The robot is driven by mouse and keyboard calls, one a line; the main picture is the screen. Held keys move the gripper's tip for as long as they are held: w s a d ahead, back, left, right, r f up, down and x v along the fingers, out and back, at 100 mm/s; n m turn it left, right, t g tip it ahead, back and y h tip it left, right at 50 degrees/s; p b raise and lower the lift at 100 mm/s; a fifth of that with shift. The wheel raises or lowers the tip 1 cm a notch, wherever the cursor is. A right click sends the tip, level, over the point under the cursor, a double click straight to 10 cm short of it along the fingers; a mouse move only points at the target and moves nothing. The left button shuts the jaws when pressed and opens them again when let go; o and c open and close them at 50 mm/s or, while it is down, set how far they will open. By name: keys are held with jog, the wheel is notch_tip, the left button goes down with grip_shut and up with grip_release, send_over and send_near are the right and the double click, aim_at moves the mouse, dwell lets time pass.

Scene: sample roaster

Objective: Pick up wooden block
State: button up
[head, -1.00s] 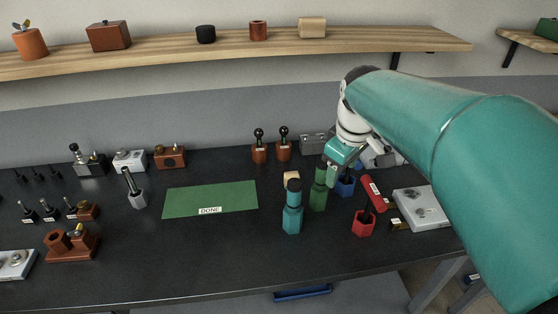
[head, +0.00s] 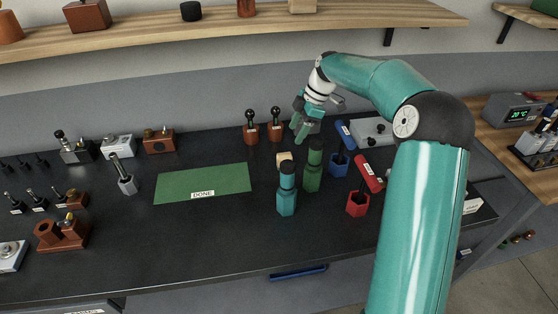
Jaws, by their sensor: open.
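The wooden block (head: 284,159) is small and pale. It sits on the dark bench, just behind the teal bottle (head: 287,190) and left of the green bottle (head: 314,168); its lower part is partly hidden by the teal bottle. My gripper (head: 299,133) is teal, hangs above the bench behind and slightly right of the block, and is open and empty. It is apart from the block, with its fingers pointing down.
A green mat (head: 203,184) marked DONE lies to the left. A red hexagonal cup (head: 357,203) and a blue cup (head: 338,165) stand to the right. Two dark-handled tools in brown bases (head: 250,133) stand behind. A wooden shelf (head: 350,25) runs along the wall above.

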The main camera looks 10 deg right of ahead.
aim_at(284, 155)
jog(key=x, duration=0.7)
jog(key=shift+s+f, duration=0.15)
jog(key=shift+f, duration=0.3)
jog(key=shift+w+x, duration=0.1)
jog(key=shift+x, duration=1.25)
jog(key=shift+w+x, duration=0.15)
jog(key=shift+x, duration=1.25)
jog(key=c, duration=1.1)
jog(key=shift+o, duration=0.2)
notch_tip(284, 155, up, 10)
jog(key=shift+r, duration=0.1)
jog(key=o, duration=0.4)
jog(key=c, duration=0.3)
